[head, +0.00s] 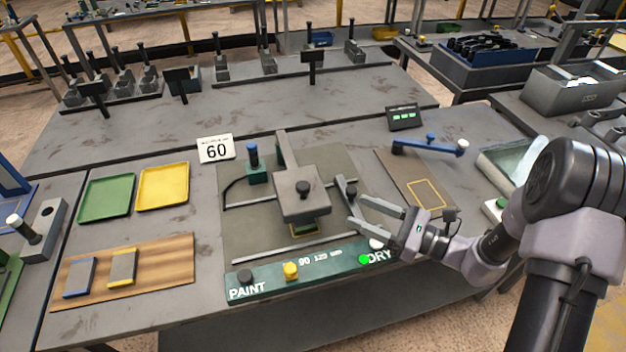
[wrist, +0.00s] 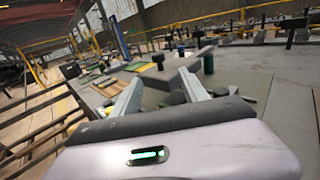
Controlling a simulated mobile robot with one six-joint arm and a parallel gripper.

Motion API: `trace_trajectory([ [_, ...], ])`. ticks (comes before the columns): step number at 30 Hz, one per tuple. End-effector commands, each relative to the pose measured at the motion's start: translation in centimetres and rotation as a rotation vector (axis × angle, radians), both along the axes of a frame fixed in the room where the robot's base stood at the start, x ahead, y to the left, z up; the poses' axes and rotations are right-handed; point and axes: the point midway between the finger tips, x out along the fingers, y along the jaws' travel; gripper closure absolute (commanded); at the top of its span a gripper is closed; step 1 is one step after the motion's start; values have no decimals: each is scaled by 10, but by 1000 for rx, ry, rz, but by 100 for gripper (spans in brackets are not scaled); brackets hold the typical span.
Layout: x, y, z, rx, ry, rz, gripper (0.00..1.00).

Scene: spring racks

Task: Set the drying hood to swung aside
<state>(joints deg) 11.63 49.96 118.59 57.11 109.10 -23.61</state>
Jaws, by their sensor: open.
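The drying hood (head: 301,206) is a grey box with a black knob (head: 302,187) on top. It hangs from a grey arm and sits over the middle of the dark mat. A small plate with a yellow edge (head: 304,229) shows partly from under its front. My gripper (head: 358,211) is open and empty, just right of the hood, with its fingers pointing left. The fingers look apart from the hood and knob. The wrist view shows both fingers (wrist: 160,76) spread, with the hood and its knob (wrist: 158,60) beyond them.
A green strip (head: 325,268) in front reads PAINT and DRY, with a green light at DRY. A short dark lever (head: 346,190) stands right of the hood. A blue-handled arm (head: 430,145) lies behind my gripper. Green (head: 106,198) and yellow (head: 163,187) trays are at left.

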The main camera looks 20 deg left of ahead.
Motion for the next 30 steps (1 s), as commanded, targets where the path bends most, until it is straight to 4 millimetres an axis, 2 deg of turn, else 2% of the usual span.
trace_trajectory([
  [9, 19, 92, -3, -3, -2, 10, 48],
  [15, 29, 133, -2, -2, -1, 8, 48],
  [21, 34, 150, 0, -3, 1, 6, 48],
  [29, 34, 151, 0, -3, 1, 5, 48],
  [30, 34, 151, 0, -3, 1, 6, 56],
])
